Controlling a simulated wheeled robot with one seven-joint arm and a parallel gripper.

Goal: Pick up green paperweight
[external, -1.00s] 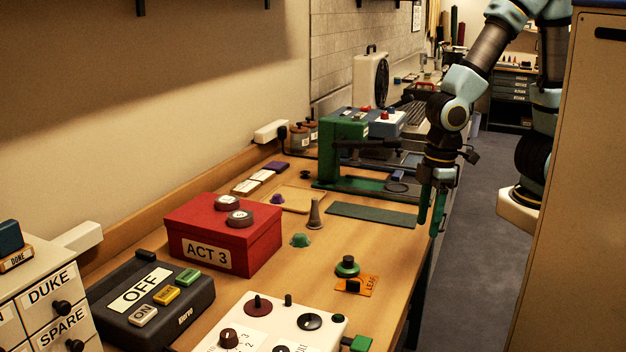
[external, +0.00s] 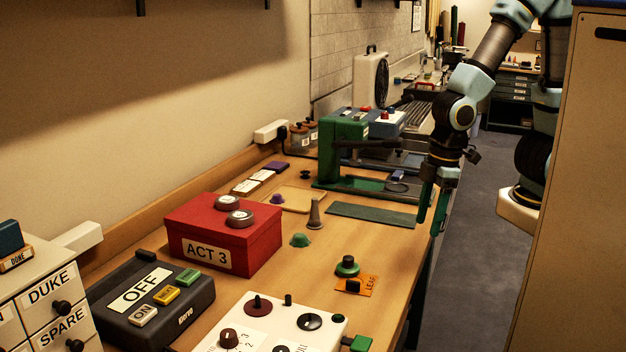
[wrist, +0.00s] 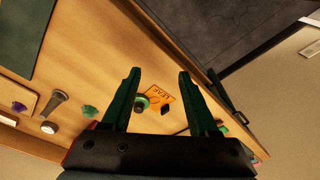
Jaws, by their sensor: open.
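A small green faceted dome (external: 300,240), which looks like a paperweight, sits on the table between the red box and the table's front edge. In the wrist view the green dome (wrist: 89,111) lies left of my fingers. A round green piece with a black top (external: 347,268) stands nearer the camera beside an orange tag; in the wrist view this green piece (wrist: 141,104) shows between my fingers, below. My gripper (external: 429,222) is open and empty, above the table's right edge, apart from both. Its two green fingers (wrist: 160,75) are spread in the wrist view.
A red ACT 3 box (external: 222,238) stands left of the dome. A green press (external: 345,145) stands farther back. An orange tag (external: 366,286) lies near the edge.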

